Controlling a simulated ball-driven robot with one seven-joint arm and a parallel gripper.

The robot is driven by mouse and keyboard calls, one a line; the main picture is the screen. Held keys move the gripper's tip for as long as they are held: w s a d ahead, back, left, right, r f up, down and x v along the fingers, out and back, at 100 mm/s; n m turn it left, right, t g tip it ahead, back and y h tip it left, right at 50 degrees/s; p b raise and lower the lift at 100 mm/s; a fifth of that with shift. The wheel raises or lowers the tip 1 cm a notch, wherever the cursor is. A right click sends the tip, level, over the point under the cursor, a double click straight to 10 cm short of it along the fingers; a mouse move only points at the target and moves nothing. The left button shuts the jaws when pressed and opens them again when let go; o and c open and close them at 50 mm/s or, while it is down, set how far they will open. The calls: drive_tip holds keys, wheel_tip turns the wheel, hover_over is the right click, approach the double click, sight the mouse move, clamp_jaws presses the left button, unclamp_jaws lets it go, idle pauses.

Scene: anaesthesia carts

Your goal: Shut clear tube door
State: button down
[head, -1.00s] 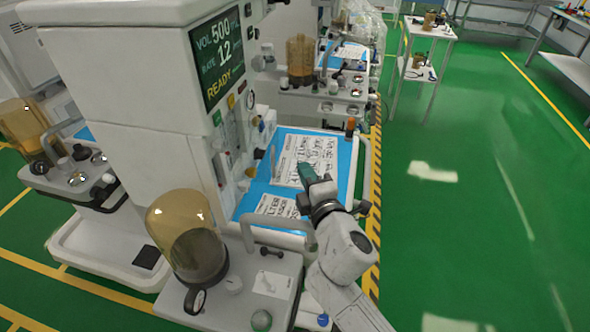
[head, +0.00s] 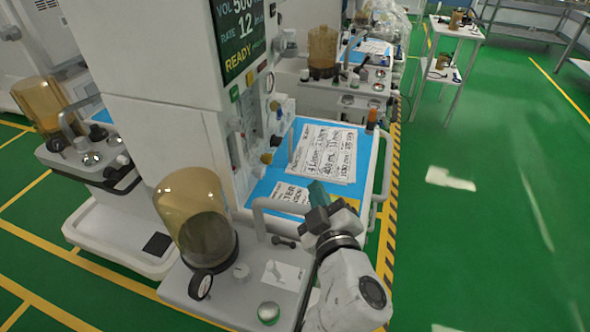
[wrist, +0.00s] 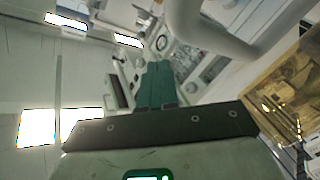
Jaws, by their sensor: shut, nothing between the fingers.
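The tube panel (head: 250,122) is on the right side of the tall white cart column, under the READY screen. A thin, pale upright strip (head: 291,143) beside it, above the blue work surface, looks like the edge of the clear door standing open; its full outline is hard to see. My gripper (head: 318,192) has teal fingers closed together, with nothing between them. It is above the near edge of the work surface, in front of the strip and apart from it. The fingers also show in the wrist view (wrist: 156,84), pointing toward blurred cart parts.
A grey handle rail (head: 285,203) curves just left of my gripper. An amber dome (head: 195,212) stands on the near shelf. Printed sheets (head: 325,152) lie on the blue surface (head: 304,126). Another cart stands behind. Green floor (head: 480,240) is open on the right.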

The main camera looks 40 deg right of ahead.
drive_tip(key=a+m+b, duration=0.2)
drive_tip(key=a+m, duration=0.2)
drive_tip(key=m, duration=0.3)
drive_tip(key=m+h+p, duration=0.1)
drive_tip(key=m+p, duration=0.1)
drive_tip(key=p, duration=0.2)
approach(294, 143)
drive_tip(key=w, duration=0.2)
drive_tip(key=w+d, duration=0.1)
drive_tip(key=shift+w+r, duration=0.15)
drive_tip(key=shift+w, duration=0.2)
drive_tip(key=shift+w+d+b, duration=0.35)
drive_tip(key=shift+d+b, duration=0.35)
drive_tip(key=shift+d, duration=0.15)
